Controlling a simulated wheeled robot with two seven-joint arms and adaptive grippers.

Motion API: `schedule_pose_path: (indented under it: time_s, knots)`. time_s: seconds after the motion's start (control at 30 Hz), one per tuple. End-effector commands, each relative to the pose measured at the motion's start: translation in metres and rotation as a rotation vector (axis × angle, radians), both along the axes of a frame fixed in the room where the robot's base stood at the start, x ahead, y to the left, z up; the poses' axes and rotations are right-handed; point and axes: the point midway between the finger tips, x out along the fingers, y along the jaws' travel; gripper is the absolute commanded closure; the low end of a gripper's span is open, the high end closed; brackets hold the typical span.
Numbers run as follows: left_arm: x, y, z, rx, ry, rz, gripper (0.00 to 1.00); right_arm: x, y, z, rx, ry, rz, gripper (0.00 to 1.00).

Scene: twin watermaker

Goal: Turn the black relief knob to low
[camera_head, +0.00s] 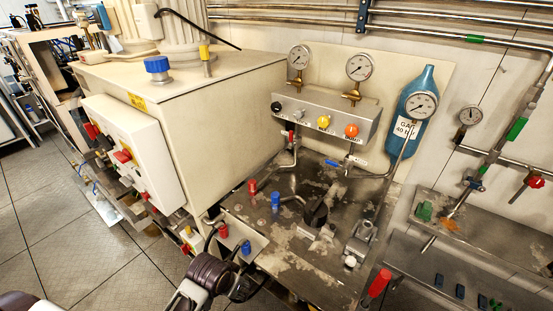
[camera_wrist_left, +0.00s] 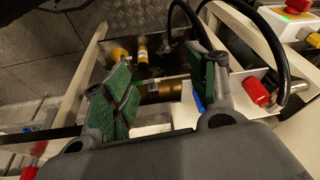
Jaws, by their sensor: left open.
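A small black knob (camera_head: 277,107) sits at the left end of the metal valve panel (camera_head: 312,100), with a yellow knob (camera_head: 324,121) and an orange-red knob (camera_head: 351,130) to its right. I cannot read its setting. My left gripper (camera_head: 243,284) is low at the bottom of the head view, well below and apart from the black knob. In the left wrist view my left gripper (camera_wrist_left: 165,75) is open, its two green-padded fingers apart with nothing held between them. The black knob does not show clearly there. My right gripper is not in view.
Two gauges (camera_head: 359,67) stand above the panel, and a blue cylinder (camera_head: 418,90) is to its right. A stained metal bench (camera_head: 285,240) carries red and blue fittings below. A large cream cabinet (camera_head: 190,120) stands left. A red knob (camera_wrist_left: 257,91) and black hoses are close to the gripper.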

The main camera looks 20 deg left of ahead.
Motion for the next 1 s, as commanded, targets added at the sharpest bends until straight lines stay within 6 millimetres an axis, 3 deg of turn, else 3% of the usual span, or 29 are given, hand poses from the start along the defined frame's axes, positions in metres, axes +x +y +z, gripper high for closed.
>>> schedule_pose_path:
  time_s: [0.2,0.57,0.77,1.0]
  knots:
    - [0.016,-0.003,0.028,-0.016,-0.067,-0.013,0.42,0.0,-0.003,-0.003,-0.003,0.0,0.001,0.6]
    - [0.06,-0.012,0.046,-0.06,-0.19,-0.04,0.42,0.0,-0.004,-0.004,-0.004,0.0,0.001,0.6]
    - [0.097,-0.018,0.058,-0.097,-0.284,-0.058,0.42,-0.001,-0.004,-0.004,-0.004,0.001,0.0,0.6]
    - [0.161,-0.024,0.083,-0.169,-0.446,-0.078,0.42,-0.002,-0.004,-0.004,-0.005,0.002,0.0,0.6]
